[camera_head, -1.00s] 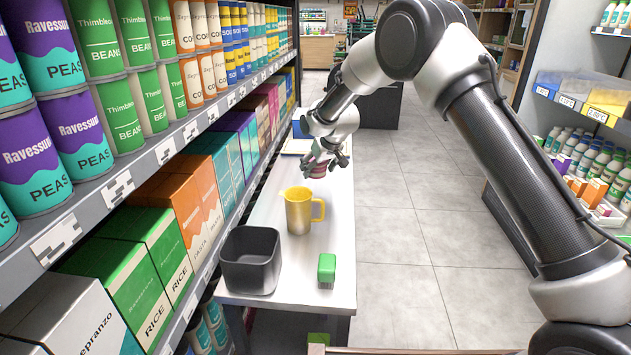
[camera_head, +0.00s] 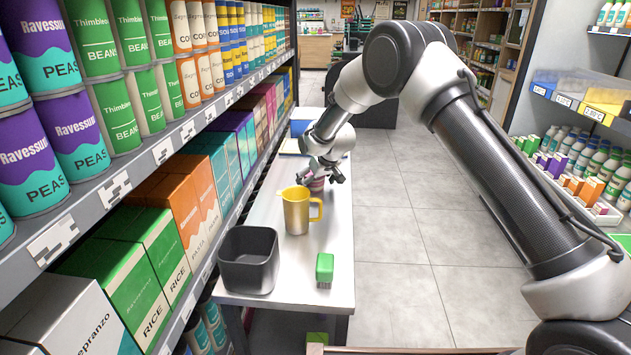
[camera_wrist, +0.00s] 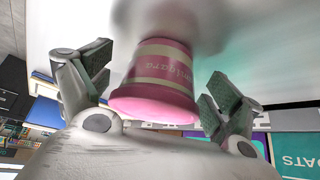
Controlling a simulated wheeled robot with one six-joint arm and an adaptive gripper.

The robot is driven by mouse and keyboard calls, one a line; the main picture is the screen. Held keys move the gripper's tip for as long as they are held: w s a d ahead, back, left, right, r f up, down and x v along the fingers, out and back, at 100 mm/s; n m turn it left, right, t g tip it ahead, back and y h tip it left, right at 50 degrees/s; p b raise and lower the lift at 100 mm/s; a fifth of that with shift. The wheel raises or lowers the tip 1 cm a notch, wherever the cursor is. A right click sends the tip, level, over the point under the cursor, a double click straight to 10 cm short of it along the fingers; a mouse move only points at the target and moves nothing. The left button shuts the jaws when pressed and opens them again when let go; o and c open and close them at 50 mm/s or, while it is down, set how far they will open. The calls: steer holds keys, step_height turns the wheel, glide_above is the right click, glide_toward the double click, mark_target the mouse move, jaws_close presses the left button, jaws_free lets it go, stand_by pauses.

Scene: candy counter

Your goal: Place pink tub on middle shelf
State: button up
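The pink tub (camera_head: 316,185) stands on the white table behind the yellow pitcher, partly hidden under my gripper (camera_head: 320,177). In the wrist view the tub (camera_wrist: 158,75), pink with a pale lettered band, is between the two fingers. My gripper (camera_wrist: 160,78) is open, with a visible gap on each side of the tub. The shelf rack has a shelf of cans with its edge (camera_head: 165,150) above a shelf of boxes with its edge (camera_head: 182,318). More cans show lower down.
The yellow pitcher (camera_head: 297,210) stands close in front of the tub. A dark grey bin (camera_head: 248,262) and a green block (camera_head: 325,268) are at the near end of the table (camera_head: 300,285). Boxes fill much of the shelf beside the table. The floor on the right is clear.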

steer(key=shift+r, duration=0.1)
steer(key=shift+r, duration=0.3)
steer(key=v, duration=1.1)
steer(key=shift+s+d+r, duration=0.15)
steer(key=shift+s+r, duration=0.05)
steer(key=shift+s, duration=0.05)
steer(key=shift+d+r, duration=0.1)
